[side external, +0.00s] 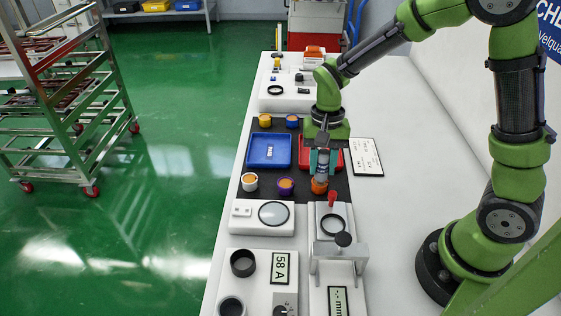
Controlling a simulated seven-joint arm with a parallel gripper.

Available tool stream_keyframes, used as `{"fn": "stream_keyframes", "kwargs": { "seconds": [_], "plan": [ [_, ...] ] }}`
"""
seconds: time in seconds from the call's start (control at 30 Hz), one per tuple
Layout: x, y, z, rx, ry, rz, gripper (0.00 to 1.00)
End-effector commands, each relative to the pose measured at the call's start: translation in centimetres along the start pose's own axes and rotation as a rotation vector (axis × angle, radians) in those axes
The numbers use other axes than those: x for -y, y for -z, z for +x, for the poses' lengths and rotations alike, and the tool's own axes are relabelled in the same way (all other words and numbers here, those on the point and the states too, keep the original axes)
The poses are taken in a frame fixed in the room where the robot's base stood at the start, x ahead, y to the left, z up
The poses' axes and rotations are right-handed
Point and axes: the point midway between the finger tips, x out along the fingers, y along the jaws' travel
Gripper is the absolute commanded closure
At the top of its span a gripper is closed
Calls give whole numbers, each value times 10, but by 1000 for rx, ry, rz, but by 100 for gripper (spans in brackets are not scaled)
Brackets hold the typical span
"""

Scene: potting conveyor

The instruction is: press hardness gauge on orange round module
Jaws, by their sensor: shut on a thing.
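My gripper (322,165) points down over the right front part of the dark mat. It is shut on a small grey upright thing, which looks like the hardness gauge (322,174) and is partly hidden by the fingers. The orange round module (319,187) is directly below it on the mat. The gauge's lower end appears to meet the module's top, but I cannot tell whether they touch. A display (281,268) on a white unit at the front reads "58 A".
A purple cup (286,186) and a white cup (249,182), both with orange fill, stand left of the module. Behind are a blue tray (255,151) and a red tray (335,160). A red-knobbed fixture (332,200) stands close in front.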

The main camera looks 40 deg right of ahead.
Motion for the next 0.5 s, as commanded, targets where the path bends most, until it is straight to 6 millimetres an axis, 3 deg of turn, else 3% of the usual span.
{"fn": "stream_keyframes", "kwargs": {
  "seconds": [0.5],
  "plan": [
    [1,-4,-33,-2,4,1,100]
  ]
}}
